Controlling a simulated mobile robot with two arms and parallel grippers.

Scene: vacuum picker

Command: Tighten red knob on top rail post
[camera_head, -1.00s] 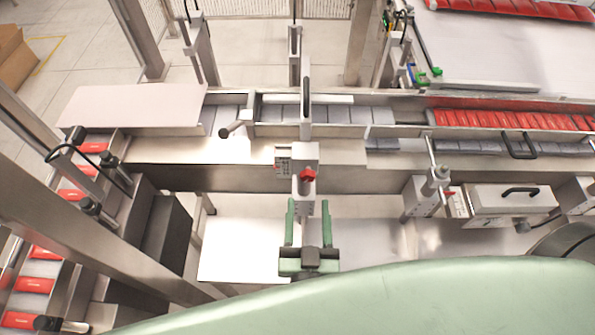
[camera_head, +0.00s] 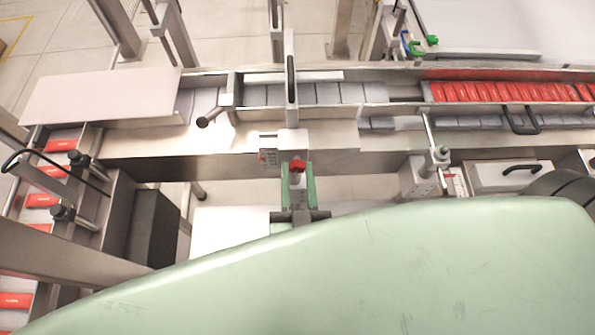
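The red knob (camera_head: 298,166) is on the front of the grey rail post (camera_head: 293,142), near the middle of the head view. My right gripper (camera_head: 298,175) is just in front of the post, with its two green fingers apart, one on each side of the knob in the picture. The fingertips reach about the knob's height in the picture. I cannot tell whether they touch it or how far in front they are. My large green arm link covers the lower part of the view and hides part of the gripper's base. My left gripper is not in view.
The metal conveyor rail (camera_head: 190,158) runs across behind the post. Red packs (camera_head: 500,91) fill its right part. A second clamp post (camera_head: 436,160) and a box with a black handle (camera_head: 508,176) stand at the right. A beige plate (camera_head: 100,95) lies at the left.

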